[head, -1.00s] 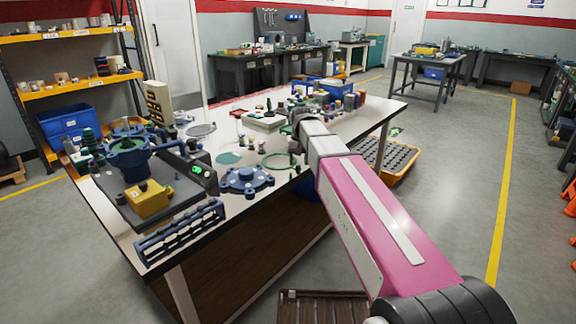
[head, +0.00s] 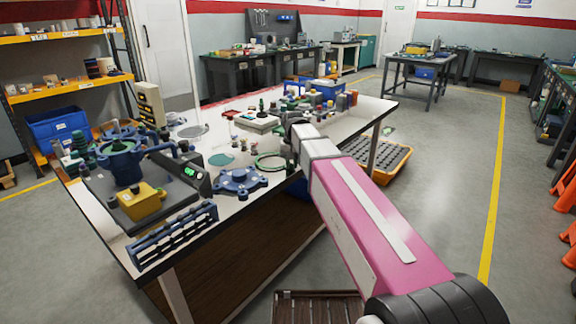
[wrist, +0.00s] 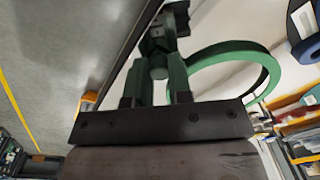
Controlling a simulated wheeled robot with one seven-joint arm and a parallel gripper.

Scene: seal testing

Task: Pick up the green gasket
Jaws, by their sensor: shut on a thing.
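The green gasket is a large thin ring. In the head view the green gasket (head: 258,168) is at the right side of the workbench, beside the end of my arm. In the wrist view the green gasket (wrist: 268,68) extends to the right from my gripper's fingers. My gripper (wrist: 158,75) is shut, with a green piece between its two fingers. The exact grip point on the ring is partly hidden by the right finger. I cannot tell whether the ring is clear of the bench. In the head view my arm hides the fingers.
On the workbench (head: 128,243), a blue flange (head: 240,181) and a flat green disc (head: 221,159) lie left of the ring. A test rig with a yellow block (head: 141,201) stands farther left. Small bottles crowd the back. An orange tray (head: 383,166) is beyond the bench's right edge.

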